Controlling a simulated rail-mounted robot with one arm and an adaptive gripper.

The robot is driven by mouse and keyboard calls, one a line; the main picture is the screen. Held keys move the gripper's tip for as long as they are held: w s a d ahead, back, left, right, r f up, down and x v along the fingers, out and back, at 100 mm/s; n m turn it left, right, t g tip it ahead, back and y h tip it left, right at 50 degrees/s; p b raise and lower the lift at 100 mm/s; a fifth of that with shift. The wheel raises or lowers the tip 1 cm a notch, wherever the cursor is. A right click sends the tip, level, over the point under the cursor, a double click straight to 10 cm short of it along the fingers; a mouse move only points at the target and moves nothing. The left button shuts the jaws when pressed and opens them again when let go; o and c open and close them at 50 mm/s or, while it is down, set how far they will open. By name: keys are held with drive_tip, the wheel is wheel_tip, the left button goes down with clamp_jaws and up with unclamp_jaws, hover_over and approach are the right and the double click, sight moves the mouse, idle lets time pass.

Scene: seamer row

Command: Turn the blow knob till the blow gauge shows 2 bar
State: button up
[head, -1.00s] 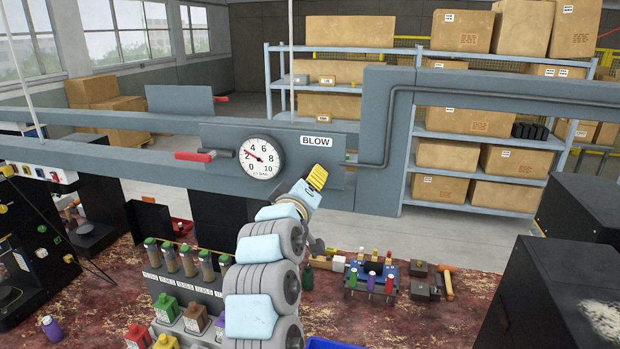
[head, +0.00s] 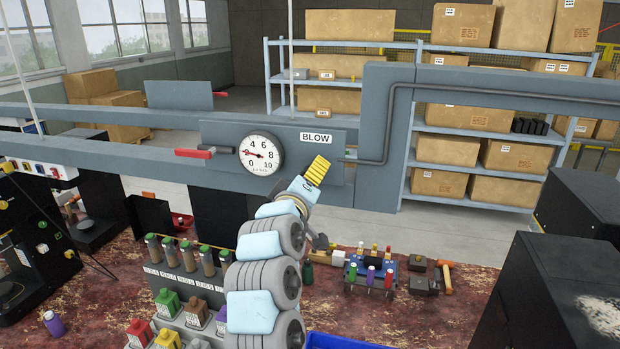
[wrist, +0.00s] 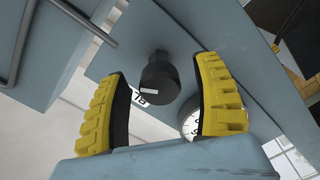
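The blow gauge (head: 260,154) is a white round dial on the grey panel (head: 222,134), numbered 0 to 10. Its red needle points left and slightly up, at about the 2, which it partly covers. My gripper (head: 318,168) is in front of the panel, right of the gauge and below the BLOW label (head: 316,138), and hides the knob in the head view. In the wrist view the black blow knob (wrist: 160,82) with a white mark shows between my yellow-padded fingers. The fingers are open, with a visible gap on both sides of the knob.
A red-handled valve (head: 195,153) sticks out left of the gauge. A grey pipe (head: 388,120) runs right of the panel. Below are a bottle rack (head: 190,285), a blue fixture with screwdrivers (head: 370,270) and a hammer (head: 446,278) on the bench.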

drive_tip(key=v, duration=1.2)
idle(0.4)
drive_tip(key=shift+w+a, duration=0.1)
